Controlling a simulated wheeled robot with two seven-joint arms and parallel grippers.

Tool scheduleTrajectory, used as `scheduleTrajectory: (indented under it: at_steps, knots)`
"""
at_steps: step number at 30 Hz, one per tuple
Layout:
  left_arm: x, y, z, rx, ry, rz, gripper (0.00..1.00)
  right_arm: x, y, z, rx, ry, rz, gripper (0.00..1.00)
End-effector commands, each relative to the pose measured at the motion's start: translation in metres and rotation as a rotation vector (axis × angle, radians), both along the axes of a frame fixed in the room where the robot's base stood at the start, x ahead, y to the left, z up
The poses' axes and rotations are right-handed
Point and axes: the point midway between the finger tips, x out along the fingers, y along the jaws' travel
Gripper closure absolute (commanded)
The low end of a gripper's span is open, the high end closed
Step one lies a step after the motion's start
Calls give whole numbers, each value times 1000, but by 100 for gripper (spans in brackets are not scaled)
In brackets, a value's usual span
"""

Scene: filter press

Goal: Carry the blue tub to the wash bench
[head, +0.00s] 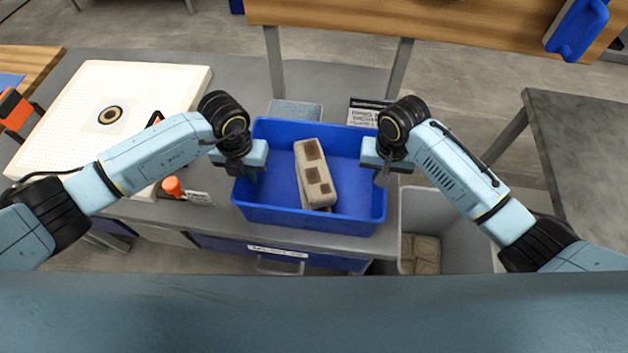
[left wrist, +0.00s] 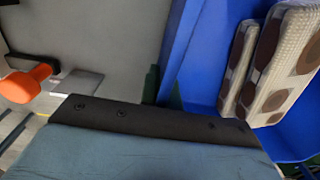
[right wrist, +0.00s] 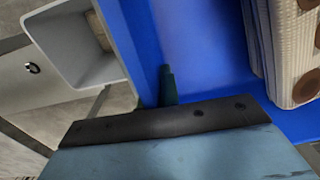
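The lower finger parts are hidden.
A white perforated plate (head: 150,85) and an orange-topped item (head: 172,186) are left of the tub. A grey bin (head: 440,215) holding brown blocks stands right of the counter. A wooden bench (head: 450,25) is behind and a dark table (head: 585,140) at right.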

Motion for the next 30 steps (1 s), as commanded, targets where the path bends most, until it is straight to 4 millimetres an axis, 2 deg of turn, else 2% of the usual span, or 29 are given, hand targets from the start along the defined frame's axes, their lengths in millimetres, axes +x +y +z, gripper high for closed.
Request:
scheduleTrajectory:
  at_steps: [17, 30]
  knots:
    - [1, 0, 6, -1, -2, 0, 100, 1, 0, 6, 1, -2, 0, 100]
    - [1, 0, 41, -1, -2, 0, 100, 1, 0, 41, 1, -1, 0, 100]
